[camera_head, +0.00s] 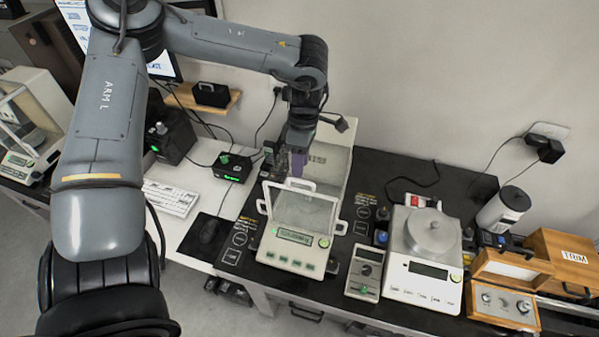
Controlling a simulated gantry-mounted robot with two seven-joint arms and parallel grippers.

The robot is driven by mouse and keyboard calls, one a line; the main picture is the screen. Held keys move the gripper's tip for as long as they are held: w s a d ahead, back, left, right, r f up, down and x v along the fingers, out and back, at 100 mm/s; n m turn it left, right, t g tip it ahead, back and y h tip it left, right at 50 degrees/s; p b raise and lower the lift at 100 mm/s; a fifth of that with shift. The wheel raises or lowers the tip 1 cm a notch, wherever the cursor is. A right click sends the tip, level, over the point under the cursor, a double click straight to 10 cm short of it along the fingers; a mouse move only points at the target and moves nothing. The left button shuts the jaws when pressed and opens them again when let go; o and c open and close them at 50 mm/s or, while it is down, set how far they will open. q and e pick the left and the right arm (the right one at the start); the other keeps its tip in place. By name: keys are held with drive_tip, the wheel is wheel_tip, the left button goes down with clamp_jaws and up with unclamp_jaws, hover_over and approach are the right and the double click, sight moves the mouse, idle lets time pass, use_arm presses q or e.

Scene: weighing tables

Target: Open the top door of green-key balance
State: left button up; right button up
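The green-key balance (291,252) stands on the black bench top at the centre. It has a row of green keys, a lit green display and a glass chamber (303,212) with white handles at its top and sides. A pale upright panel rises behind the chamber; I cannot tell whether it is part of the top door. My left gripper (297,163) points down over the left rear of the chamber, close to its top edge. Its fingertips are small and partly hidden, so their opening and any contact are unclear. My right gripper is out of view.
A small grey meter (364,272) and a round-pan scale (424,268) stand right of the balance. Wooden boxes (510,275) are further right. Another glass-chambered balance (22,138) stands far left.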

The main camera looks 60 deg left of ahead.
use_arm(q)
drive_tip(key=shift+s+d+f, duration=0.15)
drive_tip(key=shift+f, duration=0.85)
drive_tip(key=shift+s+d+f, duration=0.1)
drive_tip(key=shift+f, duration=0.85)
clamp_jaws()
